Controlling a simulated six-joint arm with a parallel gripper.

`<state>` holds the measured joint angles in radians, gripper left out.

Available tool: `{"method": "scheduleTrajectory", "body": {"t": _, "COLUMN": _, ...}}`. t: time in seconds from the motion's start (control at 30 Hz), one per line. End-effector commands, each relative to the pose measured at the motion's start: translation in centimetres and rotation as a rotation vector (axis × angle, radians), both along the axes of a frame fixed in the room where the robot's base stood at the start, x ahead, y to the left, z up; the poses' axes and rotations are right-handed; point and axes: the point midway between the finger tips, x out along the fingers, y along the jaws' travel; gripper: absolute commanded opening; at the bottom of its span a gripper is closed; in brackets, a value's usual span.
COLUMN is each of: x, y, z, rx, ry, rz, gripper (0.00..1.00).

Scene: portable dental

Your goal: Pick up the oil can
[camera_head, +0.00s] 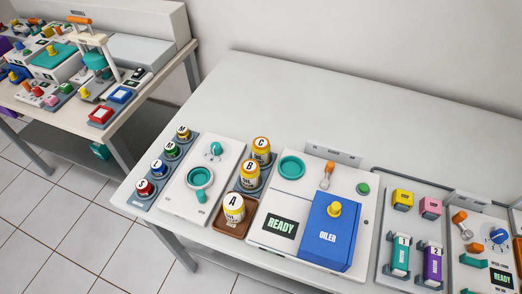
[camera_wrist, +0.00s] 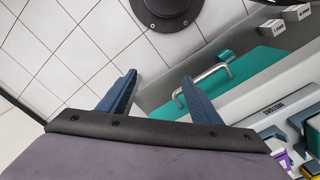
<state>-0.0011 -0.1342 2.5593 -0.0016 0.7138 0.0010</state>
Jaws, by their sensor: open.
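Several white-and-yellow cans stand upright in a column near the middle of the head view, lettered on top. Can A (camera_head: 234,207) is nearest, in a brown square tray (camera_head: 222,228). Can B (camera_head: 250,174) and can C (camera_head: 261,150) stand behind it on a grey rack (camera_head: 240,187). "OIL" is partly readable on their sides. My gripper (camera_wrist: 160,92) shows only in the wrist view. Its two blue fingers are wide apart with nothing between them. No can shows in that view.
A white station with a blue OILER box (camera_head: 325,235) stands right of the cans. A white panel with a teal ring (camera_head: 200,178) stands left. In the wrist view are tiled floor, a black round base (camera_wrist: 166,8) and a metal handle (camera_wrist: 205,82) on a teal front.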

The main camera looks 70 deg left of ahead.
Motion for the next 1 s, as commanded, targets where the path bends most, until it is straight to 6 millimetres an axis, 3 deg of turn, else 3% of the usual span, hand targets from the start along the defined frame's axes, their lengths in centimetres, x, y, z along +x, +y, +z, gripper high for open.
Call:
{"method": "scheduleTrajectory", "body": {"t": 0.17, "x": 1.1, "y": 0.3, "z": 2.4, "rx": -0.001, "ry": -0.027, "rz": 0.01, "gripper": 0.59}}
{"method": "scheduleTrajectory", "body": {"t": 0.47, "x": 5.3, "y": 2.0, "z": 8.3, "rx": 0.0, "ry": -0.123, "rz": 0.058, "gripper": 0.59}}
{"method": "scheduleTrajectory", "body": {"t": 0.63, "x": 8.1, "y": 4.4, "z": 11.1, "rx": 0.006, "ry": -0.176, "rz": 0.114, "gripper": 0.59}}
{"method": "scheduleTrajectory", "body": {"t": 0.77, "x": 10.4, "y": 9.2, "z": 11.0, "rx": 0.013, "ry": -0.194, "rz": 0.214, "gripper": 0.59}}
{"method": "scheduleTrajectory", "body": {"t": 0.87, "x": 11.8, "y": 14.1, "z": 11.7, "rx": 0.02, "ry": -0.209, "rz": 0.304, "gripper": 0.59}}
{"method": "scheduleTrajectory", "body": {"t": 1.0, "x": 12.4, "y": 22.5, "z": 12.7, "rx": 0.036, "ry": -0.235, "rz": 0.44, "gripper": 0.59}}
